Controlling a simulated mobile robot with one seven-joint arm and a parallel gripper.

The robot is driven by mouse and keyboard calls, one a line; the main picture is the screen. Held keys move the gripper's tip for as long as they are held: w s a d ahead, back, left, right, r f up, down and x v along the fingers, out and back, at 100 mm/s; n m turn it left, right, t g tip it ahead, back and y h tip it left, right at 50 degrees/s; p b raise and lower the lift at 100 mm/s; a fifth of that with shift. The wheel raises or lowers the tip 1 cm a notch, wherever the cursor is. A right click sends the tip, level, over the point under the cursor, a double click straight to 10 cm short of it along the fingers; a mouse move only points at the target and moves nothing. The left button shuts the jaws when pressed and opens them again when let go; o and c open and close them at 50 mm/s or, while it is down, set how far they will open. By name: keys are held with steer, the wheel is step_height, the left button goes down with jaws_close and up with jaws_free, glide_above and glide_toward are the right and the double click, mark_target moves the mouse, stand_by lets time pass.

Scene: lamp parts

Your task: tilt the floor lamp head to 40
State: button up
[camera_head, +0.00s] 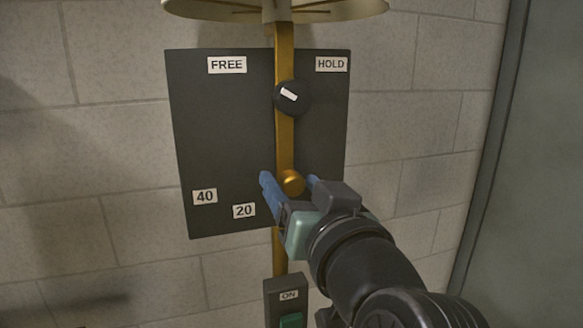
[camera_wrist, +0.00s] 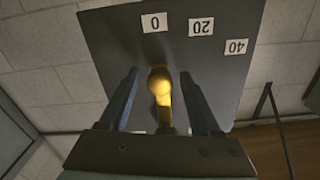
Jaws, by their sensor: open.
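The lamp's brass pole (camera_head: 284,58) runs down in front of a dark panel (camera_head: 225,130). A small brass ball handle (camera_head: 292,182) sits low on it; it also shows in the wrist view (camera_wrist: 160,80). My gripper (camera_head: 289,178) is open, its blue fingers on either side of the ball, with gaps on both sides in the wrist view (camera_wrist: 160,74). A black knob (camera_head: 303,106) with a white mark sits higher, between the FREE label (camera_head: 227,65) and the HOLD label (camera_head: 331,64). The mark slants toward upper left. The 40 label (camera_head: 205,197) and 20 label (camera_head: 244,210) are at lower left.
A cream lampshade (camera_head: 340,12) is at the top edge. A switch box (camera_head: 270,307) marked ON, with a green button (camera_head: 291,320), is below the panel. A 0 label (camera_wrist: 154,22) shows in the wrist view. A block wall (camera_head: 120,130) stands behind.

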steer(key=shift+w+a, duration=0.2)
steer(key=shift+w, duration=0.4)
jaws_close()
stand_by(1.1)
